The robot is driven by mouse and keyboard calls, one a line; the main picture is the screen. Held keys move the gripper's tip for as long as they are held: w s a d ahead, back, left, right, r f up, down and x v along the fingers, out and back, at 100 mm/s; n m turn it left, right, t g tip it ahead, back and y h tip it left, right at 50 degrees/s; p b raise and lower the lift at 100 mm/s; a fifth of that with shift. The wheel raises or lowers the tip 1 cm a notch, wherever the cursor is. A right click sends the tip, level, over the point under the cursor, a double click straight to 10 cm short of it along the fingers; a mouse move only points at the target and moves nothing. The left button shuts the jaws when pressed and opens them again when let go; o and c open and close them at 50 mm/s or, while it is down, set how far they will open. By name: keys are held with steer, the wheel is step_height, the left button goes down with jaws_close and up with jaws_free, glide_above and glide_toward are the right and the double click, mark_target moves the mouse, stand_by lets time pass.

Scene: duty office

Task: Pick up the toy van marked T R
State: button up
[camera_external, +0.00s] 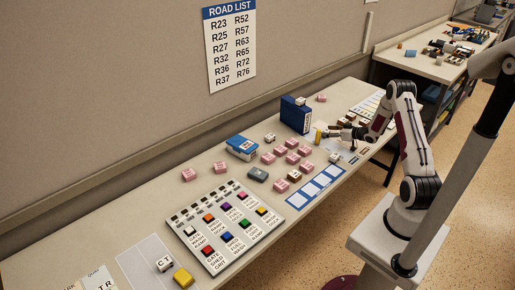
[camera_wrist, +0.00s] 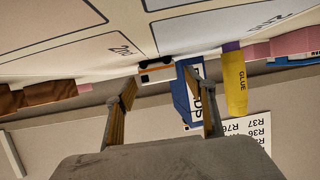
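My gripper (camera_external: 328,133) is low over the far half of the table, left of my arm, close to the yellow glue (camera_external: 318,137). In the outside view, a white block marked CT (camera_external: 165,263) lies at the near left. Letters TR show on a white card (camera_external: 104,284) at the bottom left corner.
A blue box file (camera_external: 295,115) stands behind the gripper. A button panel (camera_external: 220,250) and a blue box (camera_external: 242,147) are further left. A wall list (camera_external: 231,45) hangs behind.

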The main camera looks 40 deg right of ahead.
steer(key=c, duration=0.9)
steer(key=shift+r, duration=0.15)
steer(key=shift+r, duration=4.85)
